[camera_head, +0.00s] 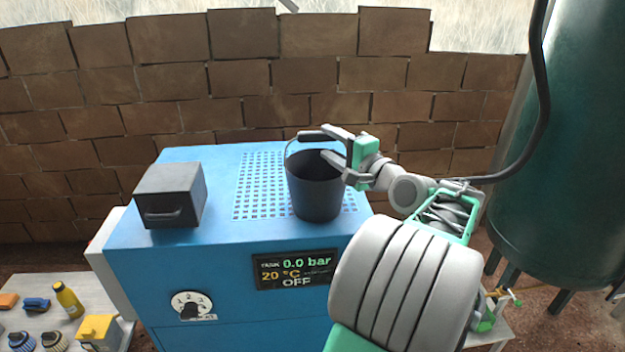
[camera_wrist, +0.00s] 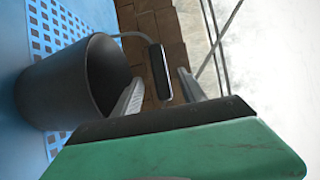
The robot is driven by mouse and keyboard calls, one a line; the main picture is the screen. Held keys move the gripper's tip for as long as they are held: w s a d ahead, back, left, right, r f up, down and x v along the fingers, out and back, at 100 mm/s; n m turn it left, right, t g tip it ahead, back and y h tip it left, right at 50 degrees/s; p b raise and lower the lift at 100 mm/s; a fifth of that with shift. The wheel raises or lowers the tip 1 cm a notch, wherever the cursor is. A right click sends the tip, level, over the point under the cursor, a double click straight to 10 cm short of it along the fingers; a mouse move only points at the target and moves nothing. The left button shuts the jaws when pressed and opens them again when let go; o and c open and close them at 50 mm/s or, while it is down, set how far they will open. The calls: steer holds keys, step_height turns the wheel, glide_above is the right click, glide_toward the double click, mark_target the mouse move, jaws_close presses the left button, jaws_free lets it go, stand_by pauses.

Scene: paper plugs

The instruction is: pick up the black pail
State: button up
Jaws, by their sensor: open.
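The black pail (camera_head: 315,190) stands upright on top of the blue machine, on its perforated panel. Its wire handle is raised, with a dark grip at the top. My gripper (camera_head: 328,146) is at the pail's upper right, level with the rim and handle. In the wrist view the pail (camera_wrist: 62,88) lies to the left, and the handle's dark grip (camera_wrist: 159,70) shows between and just beyond the fingertips of my gripper (camera_wrist: 160,85). The fingers are apart. I cannot tell whether either one touches the grip.
The blue machine (camera_head: 220,275) has a display and a knob on its front. A dark metal box (camera_head: 170,195) sits on its left part. A low table (camera_head: 20,285) at lower left holds bottles and small items. A green tank (camera_head: 570,150) stands right; a brick wall (camera_head: 240,85) is behind.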

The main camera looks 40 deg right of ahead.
mark_target(322, 138)
steer(key=w+p, duration=0.1)
steer(key=w, duration=0.4)
steer(key=shift+d, duration=0.2)
jaws_close()
steer(key=shift+r, duration=0.1)
stand_by(1.0)
